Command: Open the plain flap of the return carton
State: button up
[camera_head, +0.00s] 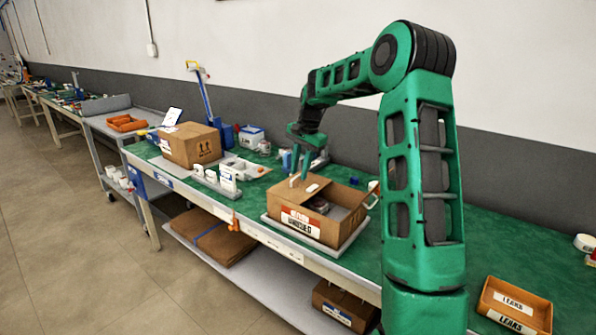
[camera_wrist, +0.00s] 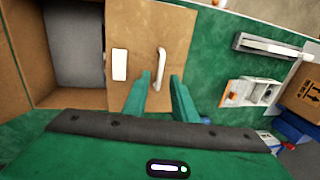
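The return carton (camera_head: 325,228) is a brown box with a red-and-white label on its front, standing on a pale board on the green bench. Its right part is open and shows a grey thing inside. A brown flap (camera_wrist: 130,28) lies over the other part; it carries a small white patch (camera_wrist: 119,64) and a white handle (camera_wrist: 160,68). My gripper (camera_head: 304,172) is over this flap, pointing down. In the wrist view my gripper (camera_wrist: 158,88) is open, its two green fingers on either side of the handle's near end. I cannot tell whether they touch it.
A closed brown carton (camera_head: 190,145) stands to the left, with white fittings on a grey holder (camera_head: 222,180) before it. An orange-brown tray marked LEAKS (camera_head: 515,306) is at front right. A grey wall runs behind the bench. Green bench top is bare between carton and tray.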

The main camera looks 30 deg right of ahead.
grip_shut()
dwell(1.3)
